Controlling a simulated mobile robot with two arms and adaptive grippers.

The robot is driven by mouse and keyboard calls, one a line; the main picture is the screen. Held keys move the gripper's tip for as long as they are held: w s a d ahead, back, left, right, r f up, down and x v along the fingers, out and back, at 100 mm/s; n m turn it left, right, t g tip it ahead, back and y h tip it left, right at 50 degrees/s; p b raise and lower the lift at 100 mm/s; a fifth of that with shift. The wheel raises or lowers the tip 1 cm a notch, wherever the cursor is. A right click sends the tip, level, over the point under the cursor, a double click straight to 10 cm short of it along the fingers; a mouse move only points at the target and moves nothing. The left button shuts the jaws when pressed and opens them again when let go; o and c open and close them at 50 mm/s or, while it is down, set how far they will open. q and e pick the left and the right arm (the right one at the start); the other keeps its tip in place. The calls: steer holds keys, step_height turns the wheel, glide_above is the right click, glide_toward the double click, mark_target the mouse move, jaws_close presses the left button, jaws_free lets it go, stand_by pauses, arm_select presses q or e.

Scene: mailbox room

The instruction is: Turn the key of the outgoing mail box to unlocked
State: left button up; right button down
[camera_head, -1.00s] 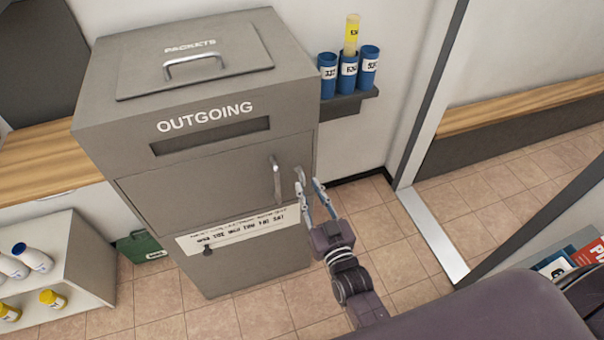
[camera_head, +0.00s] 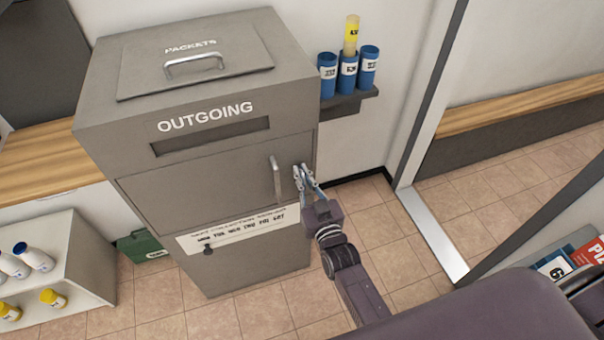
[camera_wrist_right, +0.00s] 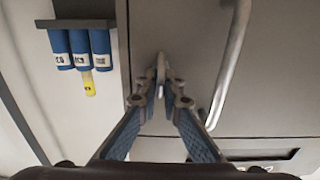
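The grey outgoing mail box (camera_head: 225,165) stands against the wall, with a vertical metal handle (camera_head: 276,179) on its closed front door. My right gripper (camera_head: 302,172) is at the door's right side, just right of the handle. In the right wrist view its fingers (camera_wrist_right: 160,84) come together on a small pale key (camera_wrist_right: 161,62) that stands out from the door. The fingers hide most of the key, so I cannot tell how far it is turned. The handle (camera_wrist_right: 231,65) runs beside the fingers there, apart from them. My left gripper is not in view.
A small wall shelf (camera_head: 345,104) with blue tubes is right of the box. A white rack (camera_head: 75,250) with bottles and a green case (camera_head: 143,245) are at the left. The tiled floor (camera_head: 245,310) before the box is free.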

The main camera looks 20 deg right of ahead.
stand_by(0.4)
steer(key=m, duration=0.6)
steer(key=d+f+m+b, duration=0.1)
steer(key=m, duration=0.5)
steer(key=m+b, duration=0.1)
steer(key=m, duration=0.4)
steer(key=shift+d+f+m, duration=0.2)
steer(key=shift+m, duration=0.2)
stand_by(0.4)
steer(key=c, duration=2.1)
jaws_free()
steer(key=shift+s, duration=0.1)
steer(key=s, duration=1.1)
steer(key=shift+s+d, duration=0.2)
steer(key=shift+s, duration=0.2)
